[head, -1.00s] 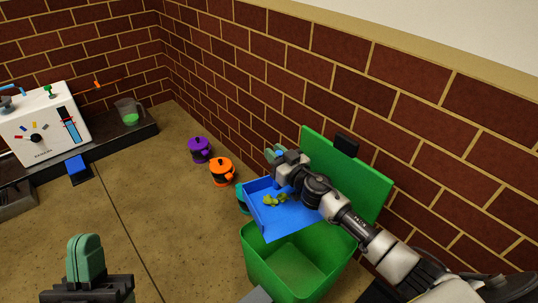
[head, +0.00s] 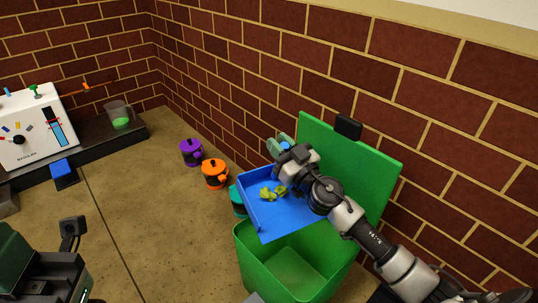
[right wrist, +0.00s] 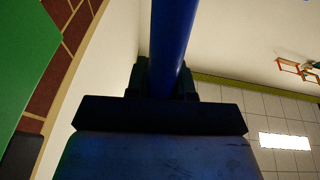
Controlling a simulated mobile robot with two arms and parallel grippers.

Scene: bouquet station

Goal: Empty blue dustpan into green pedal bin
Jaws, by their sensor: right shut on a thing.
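The blue dustpan (head: 290,224) is held over the open green pedal bin (head: 250,262), and its tray tilts a little. Yellow-green scraps (head: 272,193) lie in the tray. My right gripper (head: 284,146) is shut on the dustpan's handle. The right wrist view shows the blue handle (right wrist: 175,35) between the dark fingers, with the blue pan (right wrist: 155,158) below. The bin's green lid (head: 375,170) stands up by the wall. The visible inside of the bin looks empty. My left gripper (head: 40,262) is partly in view at the lower left, its jaw opening unclear.
A purple pot (head: 191,152), an orange pot (head: 214,174) and a partly hidden teal pot (head: 237,202) stand along the brick wall. A white machine (head: 30,130) and a jug with green contents (head: 119,116) are on a dark bench. The floor at centre left is clear.

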